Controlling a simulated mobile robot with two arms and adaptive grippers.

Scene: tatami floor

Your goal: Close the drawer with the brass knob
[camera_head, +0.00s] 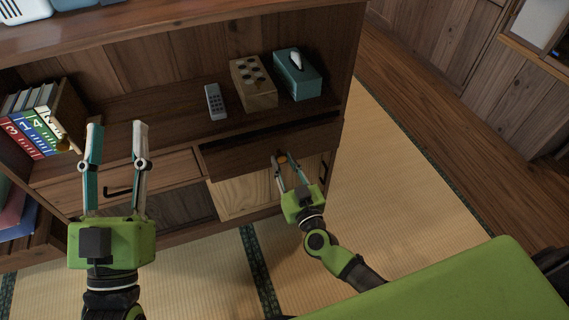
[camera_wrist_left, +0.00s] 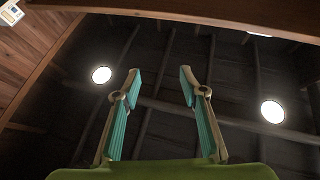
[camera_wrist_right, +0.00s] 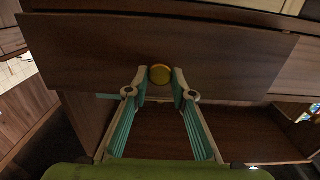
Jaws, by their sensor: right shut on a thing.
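The drawer with the brass knob has a dark brown front (camera_head: 243,157) and sits in the right half of the cabinet. A dark gap along its top shows it is partly open. The round brass knob (camera_head: 281,157) is on the front's face; it also shows in the right wrist view (camera_wrist_right: 159,74). My right gripper (camera_head: 286,162) is shut on the knob, with a fingertip on either side of it. My left gripper (camera_head: 118,128) is open and empty, raised in front of the cabinet's left part. The left wrist view shows only ceiling and lights between its fingers.
A lighter drawer (camera_head: 165,178) with a black handle is to the left. The shelf above holds a remote (camera_head: 215,102), a wooden box with dark spots (camera_head: 253,83) and a teal tissue box (camera_head: 298,75). Binders (camera_head: 37,130) stand at left. Tatami floor (camera_head: 400,190) is clear at right.

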